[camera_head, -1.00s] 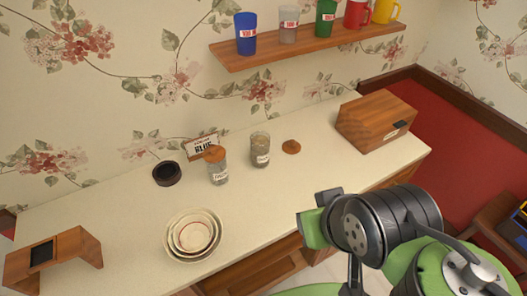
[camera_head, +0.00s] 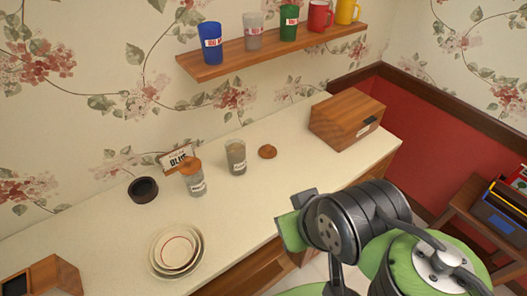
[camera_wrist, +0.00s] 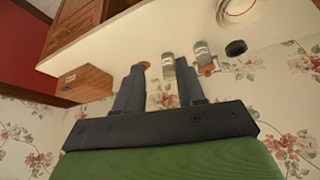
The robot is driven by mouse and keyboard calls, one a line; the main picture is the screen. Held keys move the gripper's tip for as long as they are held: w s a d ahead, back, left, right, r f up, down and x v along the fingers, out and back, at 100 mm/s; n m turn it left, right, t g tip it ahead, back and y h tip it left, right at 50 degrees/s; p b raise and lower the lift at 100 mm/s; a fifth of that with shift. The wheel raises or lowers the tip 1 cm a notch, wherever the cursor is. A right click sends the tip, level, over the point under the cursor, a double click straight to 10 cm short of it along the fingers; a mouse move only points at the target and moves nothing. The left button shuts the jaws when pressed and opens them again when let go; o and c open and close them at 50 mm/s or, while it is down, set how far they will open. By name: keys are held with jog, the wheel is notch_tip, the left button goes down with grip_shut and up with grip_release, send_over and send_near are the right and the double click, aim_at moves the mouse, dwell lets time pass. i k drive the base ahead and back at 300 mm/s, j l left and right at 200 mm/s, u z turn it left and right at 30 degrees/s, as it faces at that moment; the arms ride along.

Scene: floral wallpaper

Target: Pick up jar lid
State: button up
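A round brown wooden jar lid (camera_head: 267,152) lies flat on the pale counter (camera_head: 120,228), right of an open glass jar (camera_head: 236,158). The lid also shows small in the wrist view (camera_wrist: 145,64), near the tip of the left-hand finger, with its lower part seemingly behind it. A second glass jar (camera_head: 195,185) has a similar lid on top. My gripper (camera_wrist: 160,66) is open, its two dark fingers apart with nothing held. It is well short of the counter items. The head view shows my arm at lower right, but not the fingers clearly.
A wooden box (camera_head: 346,121) stands right of the lid. Stacked bowls (camera_head: 153,262), a dark round dish (camera_head: 143,190) and a small sign (camera_head: 175,158) sit to the left. A wall shelf (camera_head: 235,58) with several mugs hangs above. The counter in front of the lid is clear.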

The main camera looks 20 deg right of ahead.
aim_at(267, 152)
jog(key=l+u, duration=1.2)
jog(key=u, duration=0.2)
jog(key=k+l+u, duration=0.1)
jog(key=l+u, duration=0.2)
jog(key=u, duration=0.15)
